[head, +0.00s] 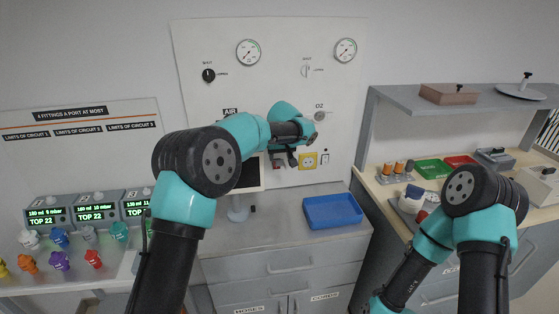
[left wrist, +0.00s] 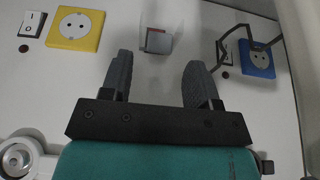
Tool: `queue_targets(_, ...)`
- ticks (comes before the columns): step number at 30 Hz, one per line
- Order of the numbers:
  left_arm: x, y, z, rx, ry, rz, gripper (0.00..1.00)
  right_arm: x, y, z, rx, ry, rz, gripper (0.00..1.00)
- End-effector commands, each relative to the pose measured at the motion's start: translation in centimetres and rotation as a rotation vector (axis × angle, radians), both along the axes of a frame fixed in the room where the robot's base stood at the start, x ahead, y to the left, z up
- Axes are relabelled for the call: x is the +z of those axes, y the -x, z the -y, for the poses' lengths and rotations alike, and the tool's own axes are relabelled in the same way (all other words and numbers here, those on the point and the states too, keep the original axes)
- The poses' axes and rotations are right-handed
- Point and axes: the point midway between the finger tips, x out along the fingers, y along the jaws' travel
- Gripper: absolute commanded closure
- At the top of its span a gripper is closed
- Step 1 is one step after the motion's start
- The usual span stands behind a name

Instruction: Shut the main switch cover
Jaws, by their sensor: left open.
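The main switch shows in the left wrist view as a small grey and red block (left wrist: 158,40) on the wall panel. A clear see-through cover (left wrist: 160,14) is at it; I cannot tell how far the cover is swung. My left gripper (left wrist: 157,72) is open and empty, its two dark fingers on either side of the switch in that view, seemingly short of it. In the head view my left gripper (head: 287,158) is in front of the panel, left of the yellow socket, and partly hides the switch. My right gripper is out of view.
A yellow socket (head: 308,161) and rocker switch (head: 325,158) sit right of the main switch. A blue socket (left wrist: 257,58) with a dark wire-like frame is on its other side. A blue tray (head: 334,211) lies on the cabinet below. Gauges (head: 248,52) are higher up.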

Motion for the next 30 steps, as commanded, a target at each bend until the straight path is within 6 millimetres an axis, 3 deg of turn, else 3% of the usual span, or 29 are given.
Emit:
queue_targets(6,-2.5,-1.0,-0.2,0.000,0.000,-0.001,0.45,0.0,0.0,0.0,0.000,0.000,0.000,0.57)
queue_targets(18,-3.1,-1.3,-0.3,0.000,0.001,0.001,0.45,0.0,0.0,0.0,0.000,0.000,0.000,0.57)
queue_targets(30,-3.1,-1.3,-0.3,0.000,0.001,0.001,0.83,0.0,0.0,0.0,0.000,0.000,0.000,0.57)
